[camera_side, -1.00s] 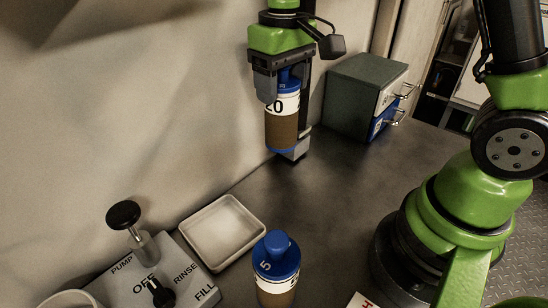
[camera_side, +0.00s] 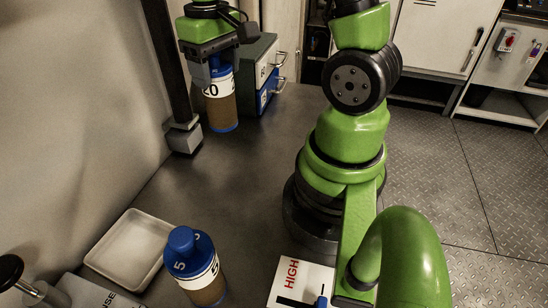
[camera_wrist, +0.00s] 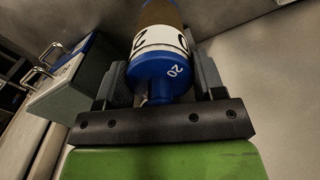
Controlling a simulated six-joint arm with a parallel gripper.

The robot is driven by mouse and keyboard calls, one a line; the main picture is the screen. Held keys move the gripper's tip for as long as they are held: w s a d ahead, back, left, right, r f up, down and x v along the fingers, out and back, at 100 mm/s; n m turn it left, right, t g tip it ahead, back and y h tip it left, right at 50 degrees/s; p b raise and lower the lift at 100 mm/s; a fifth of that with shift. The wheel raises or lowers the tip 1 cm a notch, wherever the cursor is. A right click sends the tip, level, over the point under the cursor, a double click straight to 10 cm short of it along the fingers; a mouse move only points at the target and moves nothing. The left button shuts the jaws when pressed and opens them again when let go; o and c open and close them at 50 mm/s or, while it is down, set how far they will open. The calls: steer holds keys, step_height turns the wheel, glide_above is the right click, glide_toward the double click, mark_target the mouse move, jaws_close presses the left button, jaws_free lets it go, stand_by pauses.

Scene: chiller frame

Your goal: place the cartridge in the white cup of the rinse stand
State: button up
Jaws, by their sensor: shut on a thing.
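My gripper (camera_side: 208,70) is shut on a cartridge (camera_side: 221,112) with a brown body, a white band marked 20 and blue ends. The cartridge hangs upright at the back, apparently clear of the bench. In the wrist view its blue cap (camera_wrist: 158,75) sits between the two fingers of my gripper (camera_wrist: 160,85). A second cartridge (camera_side: 197,265), marked 5, stands on the bench in front. A grey panel (camera_side: 88,294) with part of a word is cut off at the lower left. The white cup is not in view now.
A shallow white tray (camera_side: 128,250) lies left of the second cartridge. A black post (camera_side: 166,70) stands left of the held cartridge. A drawer box (camera_side: 262,75) is just right of it. A card marked HIGH (camera_side: 300,280) lies in front. The bench middle is clear.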

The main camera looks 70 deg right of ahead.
steer(key=s+d+m, duration=0.5)
steer(key=s+d, duration=0.3)
step_height(320, 180, down, 9)
steer(key=shift+f, duration=0.15)
steer(key=o, duration=1.2)
steer(key=shift+o, duration=0.2)
